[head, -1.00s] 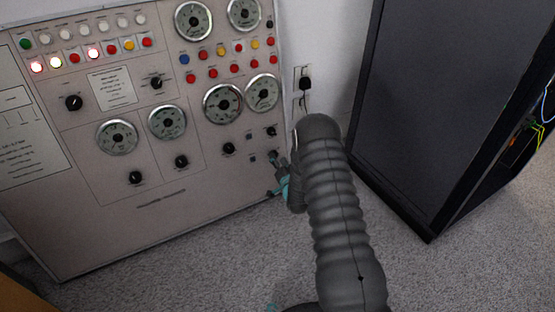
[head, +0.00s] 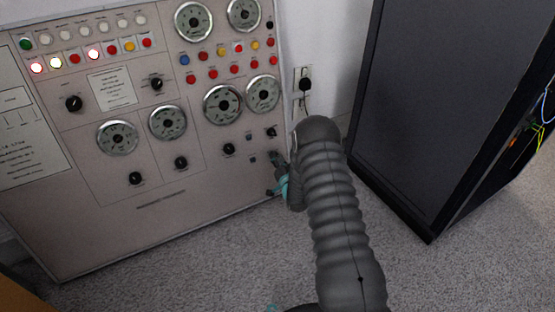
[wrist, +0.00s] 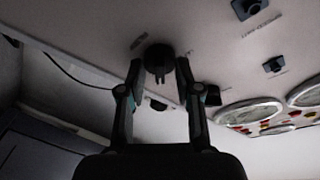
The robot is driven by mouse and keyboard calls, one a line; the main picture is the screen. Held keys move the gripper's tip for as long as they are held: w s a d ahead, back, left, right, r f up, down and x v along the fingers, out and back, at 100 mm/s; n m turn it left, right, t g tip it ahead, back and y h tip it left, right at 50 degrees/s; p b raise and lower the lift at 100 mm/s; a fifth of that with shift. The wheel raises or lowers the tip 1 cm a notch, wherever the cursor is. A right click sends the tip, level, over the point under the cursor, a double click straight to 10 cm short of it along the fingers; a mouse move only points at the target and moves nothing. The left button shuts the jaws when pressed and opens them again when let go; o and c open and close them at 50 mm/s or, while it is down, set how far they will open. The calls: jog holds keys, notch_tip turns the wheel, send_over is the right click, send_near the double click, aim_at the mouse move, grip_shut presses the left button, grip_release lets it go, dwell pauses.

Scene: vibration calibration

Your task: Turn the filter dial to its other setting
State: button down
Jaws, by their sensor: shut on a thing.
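The filter dial, as I take it, is a dark round knob (wrist: 158,60) on the panel face, between my fingertips in the wrist view. My gripper (wrist: 157,68) is shut on it, one finger on each side. In the head view my gripper (head: 276,160) reaches the lower right edge of the beige control panel (head: 90,228). There the gripper and arm hide the dial, and its pointer setting cannot be read.
Other black knobs, such as one to the left (head: 229,149), and several round gauges (head: 222,104) are on the panel. A plugged-in socket (head: 304,84) is on the wall. A tall dark cabinet (head: 440,90) stands close on the right. Carpet (head: 220,265) in front is clear.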

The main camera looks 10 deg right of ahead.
jog(key=n+y, duration=0.2)
jog(key=n, duration=0.5)
jog(key=n+g+y, duration=0.1)
jog(key=n+y, duration=0.1)
jog(key=n, duration=0.5)
jog(key=n+g+y, duration=0.1)
jog(key=n+y, duration=0.1)
jog(key=n, duration=0.5)
jog(key=shift+d+y, duration=0.1)
jog(key=shift+y, duration=0.2)
jog(key=shift+n, duration=0.4)
jog(key=c, duration=0.8)
grip_release()
